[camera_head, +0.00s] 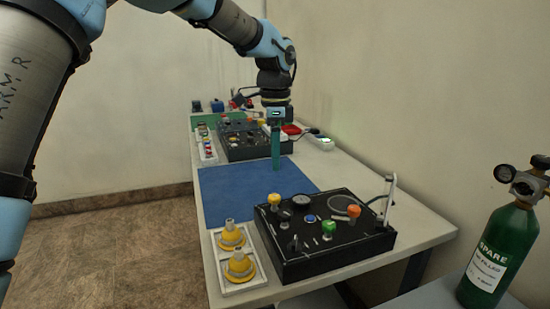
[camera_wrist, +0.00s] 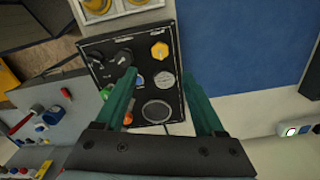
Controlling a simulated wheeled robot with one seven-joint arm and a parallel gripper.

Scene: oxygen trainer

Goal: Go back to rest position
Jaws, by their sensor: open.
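My gripper (camera_head: 275,150) hangs pointing down over the table, above the far part of the blue mat (camera_head: 225,190) in the head view. In the wrist view my gripper (camera_wrist: 163,95) shows two green fingers spread apart with nothing held between them. Between and beyond the fingers lies the black oxygen trainer panel (camera_wrist: 142,60), with a yellow knob (camera_wrist: 160,50) and a gauge. In the head view this black panel (camera_head: 340,250) sits at the near end of the table, with orange, green and yellow knobs. My gripper is apart from it.
A white tray (camera_head: 217,262) with two yellow-based parts lies left of the panel. A second black panel (camera_head: 240,150) and several small items stand at the far end. A green cylinder (camera_head: 500,255) stands at right. A wall borders the table's right side. The mat is bare.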

